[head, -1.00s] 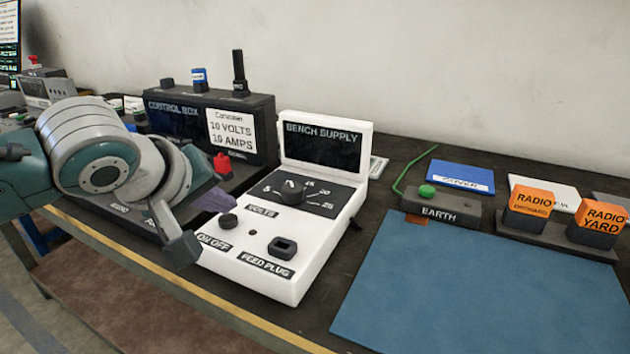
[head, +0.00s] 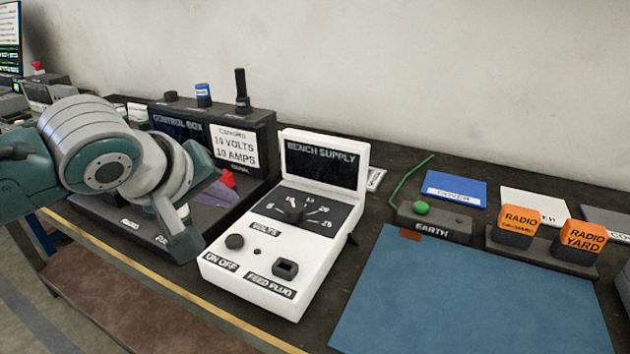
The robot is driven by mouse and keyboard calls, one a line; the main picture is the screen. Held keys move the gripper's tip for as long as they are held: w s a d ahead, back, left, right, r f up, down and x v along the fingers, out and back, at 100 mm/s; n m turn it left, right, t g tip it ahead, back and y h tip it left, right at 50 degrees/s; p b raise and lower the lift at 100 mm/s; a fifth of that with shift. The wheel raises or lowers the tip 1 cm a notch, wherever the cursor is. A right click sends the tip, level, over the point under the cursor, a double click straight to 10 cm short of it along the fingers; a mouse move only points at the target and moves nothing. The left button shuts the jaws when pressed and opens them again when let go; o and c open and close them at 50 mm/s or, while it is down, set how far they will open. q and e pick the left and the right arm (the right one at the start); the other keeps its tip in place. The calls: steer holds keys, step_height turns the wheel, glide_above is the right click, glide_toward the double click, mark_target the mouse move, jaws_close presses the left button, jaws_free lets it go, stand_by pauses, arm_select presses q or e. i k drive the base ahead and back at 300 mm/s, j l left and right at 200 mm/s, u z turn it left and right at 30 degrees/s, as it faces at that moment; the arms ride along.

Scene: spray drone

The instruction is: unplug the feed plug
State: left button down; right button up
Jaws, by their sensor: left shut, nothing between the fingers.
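The white bench supply (head: 330,222) stands in the middle of the bench. Just above that label is a small dark rectangular piece with a recessed top (head: 285,268); I cannot tell whether this is a plug or an empty socket. My left gripper (head: 197,215) is shut and empty. It is left of the bench supply, in front of the control box, apart from the feed plug spot. My right gripper is not in view.
The control box (head: 262,135) with knobs and a red part (head: 228,178) stands behind my left gripper. To the right are the EARTH block (head: 434,226), a blue cover (head: 454,188), orange radio blocks (head: 517,222) and a clear blue mat (head: 470,300).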

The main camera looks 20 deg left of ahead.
mark_target(227, 178)
steer(key=u, duration=1.1)
